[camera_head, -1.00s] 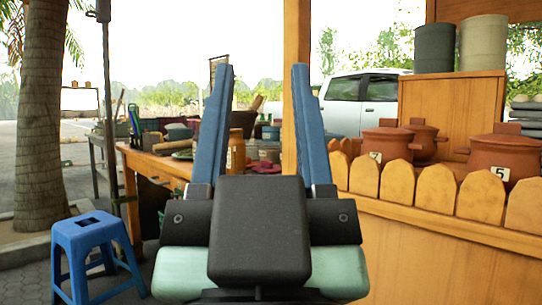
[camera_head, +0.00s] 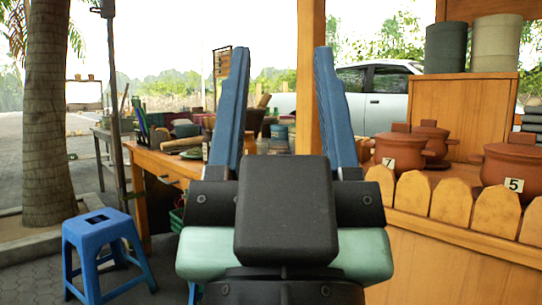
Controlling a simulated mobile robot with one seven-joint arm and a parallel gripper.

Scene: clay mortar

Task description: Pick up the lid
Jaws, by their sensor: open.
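My gripper (camera_head: 279,100) is in the middle of the head view with its two blue fingers spread apart and pointing up, nothing between them. Clay pots with lids stand on a wooden counter at the right. The pot tagged 7 (camera_head: 389,165) has a brown lid (camera_head: 401,136) with a block-shaped knob. The pot tagged 5 (camera_head: 505,172) has a similar lid (camera_head: 518,150). A third lidded pot (camera_head: 434,140) stands behind. My gripper is left of the pots and apart from them. I cannot tell which lid the task means.
A scalloped wooden fence (camera_head: 450,200) runs along the counter front. A wooden post (camera_head: 310,70) rises behind my gripper. A cluttered wooden table (camera_head: 155,165) stands behind left. A blue stool (camera_head: 100,235) is on the floor at left.

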